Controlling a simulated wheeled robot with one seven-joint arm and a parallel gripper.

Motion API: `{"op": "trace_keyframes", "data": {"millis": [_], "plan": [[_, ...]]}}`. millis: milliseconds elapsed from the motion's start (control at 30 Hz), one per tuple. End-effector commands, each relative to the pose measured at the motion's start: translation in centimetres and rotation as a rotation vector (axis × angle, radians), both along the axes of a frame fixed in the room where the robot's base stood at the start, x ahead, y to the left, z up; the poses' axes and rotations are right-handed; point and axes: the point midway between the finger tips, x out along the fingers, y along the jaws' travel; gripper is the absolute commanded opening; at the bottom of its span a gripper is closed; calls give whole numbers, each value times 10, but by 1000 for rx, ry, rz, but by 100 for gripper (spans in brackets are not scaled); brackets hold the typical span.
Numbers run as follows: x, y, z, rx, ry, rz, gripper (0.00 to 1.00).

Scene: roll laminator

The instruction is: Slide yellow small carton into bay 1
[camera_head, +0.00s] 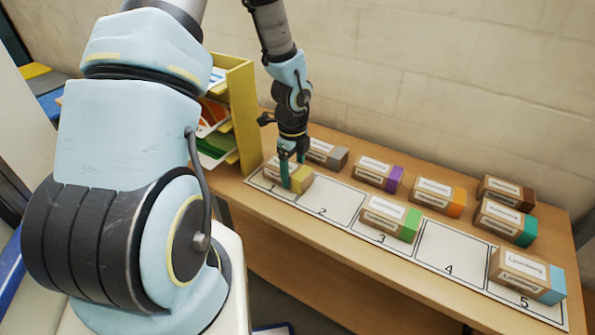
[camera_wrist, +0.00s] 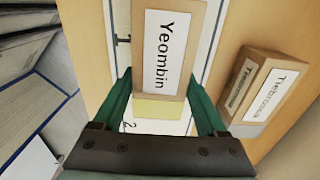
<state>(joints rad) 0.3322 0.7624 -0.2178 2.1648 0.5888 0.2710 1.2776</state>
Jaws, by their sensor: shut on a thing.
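The yellow small carton (camera_head: 301,181) is a brown box with a white label and a yellow end. It lies at the left end of the numbered strip, over bay 1 (camera_head: 257,184), with its yellow end towards bay 2 (camera_head: 335,202). My gripper (camera_head: 291,166) points down with its fingers on either side of the carton, shut on it.
A grey-ended carton (camera_head: 327,153) stands close behind. A green-ended carton (camera_head: 391,217) is in bay 3 and a light-blue-ended one (camera_head: 528,274) in bay 5. Bay 4 (camera_head: 452,252) is empty. Several cartons line the back. A yellow shelf (camera_head: 243,110) stands at left.

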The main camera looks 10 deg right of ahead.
Motion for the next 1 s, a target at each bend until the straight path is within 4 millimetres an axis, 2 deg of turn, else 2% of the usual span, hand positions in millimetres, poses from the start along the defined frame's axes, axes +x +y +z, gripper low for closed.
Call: {"op": "trace_keyframes", "data": {"millis": [300,333,533,1000], "plan": [[9,9,0,0,0,0,2],[9,9,0,0,0,-1,77],[9,9,0,0,0,-1,99],[9,9,3,0,0,-1,100]]}}
